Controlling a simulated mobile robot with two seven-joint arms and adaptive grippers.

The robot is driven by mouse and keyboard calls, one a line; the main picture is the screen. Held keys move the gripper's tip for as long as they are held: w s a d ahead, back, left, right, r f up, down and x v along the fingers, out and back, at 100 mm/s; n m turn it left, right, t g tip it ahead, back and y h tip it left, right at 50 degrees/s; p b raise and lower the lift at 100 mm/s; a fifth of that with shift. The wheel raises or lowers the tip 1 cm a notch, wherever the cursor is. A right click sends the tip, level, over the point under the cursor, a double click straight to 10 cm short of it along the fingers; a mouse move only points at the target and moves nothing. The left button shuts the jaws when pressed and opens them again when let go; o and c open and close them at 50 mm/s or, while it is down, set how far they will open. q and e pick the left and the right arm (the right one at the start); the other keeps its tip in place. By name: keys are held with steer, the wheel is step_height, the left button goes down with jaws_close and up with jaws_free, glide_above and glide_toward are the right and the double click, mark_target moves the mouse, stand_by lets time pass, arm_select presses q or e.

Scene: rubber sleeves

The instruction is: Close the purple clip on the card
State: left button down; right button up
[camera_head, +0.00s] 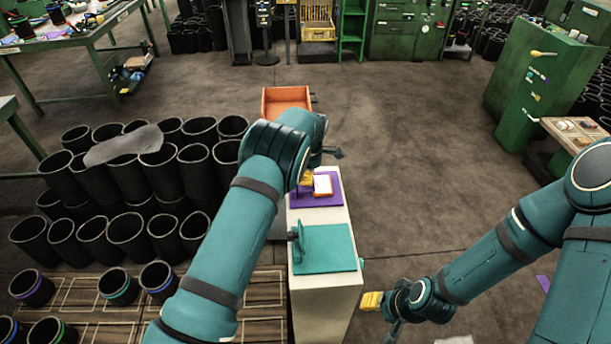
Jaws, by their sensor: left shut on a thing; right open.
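A purple board (330,200) lies on the far part of the narrow pale stand. A white card with an orange edge (323,184) lies on it. My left gripper (305,183) is over the left side of this board, beside the card, with its yellow fingers shut on the purple clip. The clip is mostly hidden by the fingers and arm, so its angle cannot be told. My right gripper (371,301) is open and empty, with yellow fingers, to the right of the stand's near end and apart from it.
A teal board (330,252) with a raised teal clip (297,241) lies nearer on the stand (325,303). An orange bin (286,101) is behind. Black rubber sleeves (127,235) crowd the left. The floor right of the stand is mostly clear.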

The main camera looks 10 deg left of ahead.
arm_select(q)
steer(key=shift+d+f+y+b, duration=0.3)
steer(key=shift+y+b, duration=0.15)
steer(key=shift+y, duration=0.15)
steer(key=shift+f, duration=0.1)
steer(key=c, duration=0.7)
jaws_free()
steer(key=shift+g, duration=0.3)
steer(key=shift+c, duration=0.2)
steer(key=shift+w+r, duration=0.1)
steer(key=shift+r, duration=0.2)
step_height(320, 180, up, 11)
steer(key=d, duration=0.2)
steer(key=shift+d+r, duration=0.15)
steer(key=shift+d, duration=0.05)
